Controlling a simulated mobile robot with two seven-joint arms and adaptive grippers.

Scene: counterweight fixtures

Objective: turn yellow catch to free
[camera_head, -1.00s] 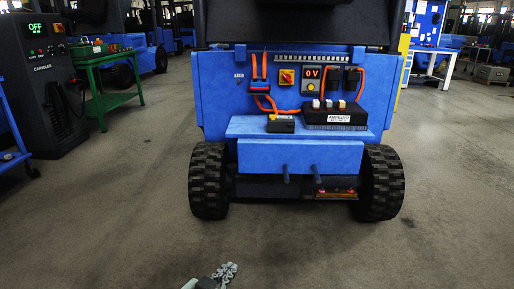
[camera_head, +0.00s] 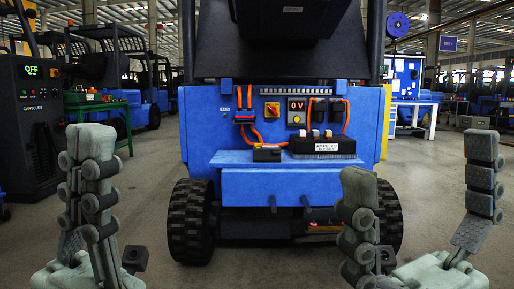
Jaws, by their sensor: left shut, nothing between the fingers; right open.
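A small black box (camera_head: 267,154) with a yellow strip along its top sits on the blue truck's rear ledge, left of a larger black block. I cannot clearly tell which yellow part is the catch. A red knob on a yellow plate (camera_head: 272,110) is on the panel above the box. My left gripper (camera_head: 84,150) is raised in front of the truck at the left, fingers together and empty. My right gripper (camera_head: 420,165) is at the lower right, fingers wide apart and empty. Both grippers are apart from the truck.
The blue truck (camera_head: 230,185) carries a "0 V" display (camera_head: 296,106), orange cables and a black labelled block (camera_head: 322,147). A charger cabinet reading OFF (camera_head: 30,110) and a green table (camera_head: 110,103) stand left. Floor shows clear between truck and right bench.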

